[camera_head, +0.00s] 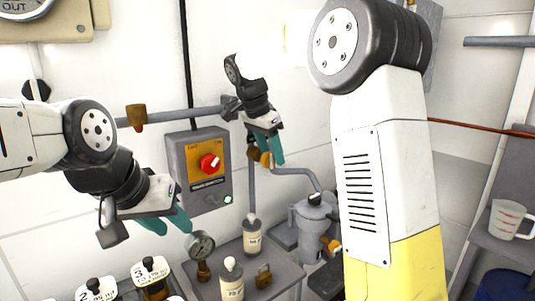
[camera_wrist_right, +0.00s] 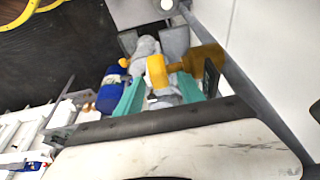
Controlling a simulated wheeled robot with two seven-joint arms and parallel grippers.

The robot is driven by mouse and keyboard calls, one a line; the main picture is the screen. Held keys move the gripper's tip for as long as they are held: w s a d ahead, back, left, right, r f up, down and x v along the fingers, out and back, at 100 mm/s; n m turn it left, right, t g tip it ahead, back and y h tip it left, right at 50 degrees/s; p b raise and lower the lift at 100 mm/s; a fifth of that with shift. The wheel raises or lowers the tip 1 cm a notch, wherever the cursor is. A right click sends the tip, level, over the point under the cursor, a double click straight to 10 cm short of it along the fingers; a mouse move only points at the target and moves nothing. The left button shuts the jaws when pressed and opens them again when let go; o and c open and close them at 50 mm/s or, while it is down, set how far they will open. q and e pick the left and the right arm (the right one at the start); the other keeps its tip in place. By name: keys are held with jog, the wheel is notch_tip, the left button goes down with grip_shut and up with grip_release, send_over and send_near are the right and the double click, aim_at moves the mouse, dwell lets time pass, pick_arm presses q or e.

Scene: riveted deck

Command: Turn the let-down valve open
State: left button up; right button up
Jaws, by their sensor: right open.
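A brass-yellow valve (camera_head: 254,154) sits on the grey pipe by the back wall, partly hidden by my right gripper. In the right wrist view its yellow handle (camera_wrist_right: 157,73) shows between the two teal fingers. No label shows that it is the let-down valve. My right gripper (camera_head: 273,157) is open with its fingers on either side of the handle; it also shows in the right wrist view (camera_wrist_right: 160,95). I cannot tell whether they touch it.
A control box (camera_head: 202,170) with a red knob hangs on the wall between the grippers. A measuring jug (camera_head: 509,219) is far right.

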aim_at(264, 156)
jog(key=v, duration=0.7)
jog(key=shift+s+a+r, duration=0.1)
jog(key=shift+a+r, duration=0.05)
jog(key=shift+r, duration=0.2)
jog(key=s+d+f+n+t+y, duration=0.15)
jog(key=s+d+n+y, duration=0.25)
jog(key=s+d+n, duration=0.5)
jog(key=s+f+n+t, duration=0.1)
jog(key=s+f, duration=0.3)
jog(key=s, duration=0.4)
jog(key=s+f+n+t+y, duration=0.1)
jog(key=s+f, duration=0.4)
jog(key=s, duration=0.3)
jog(key=shift+d+f+n+y, duration=0.25)
jog(key=shift+d+n+y, duration=0.05)
jog(key=shift+d+n, duration=0.15)
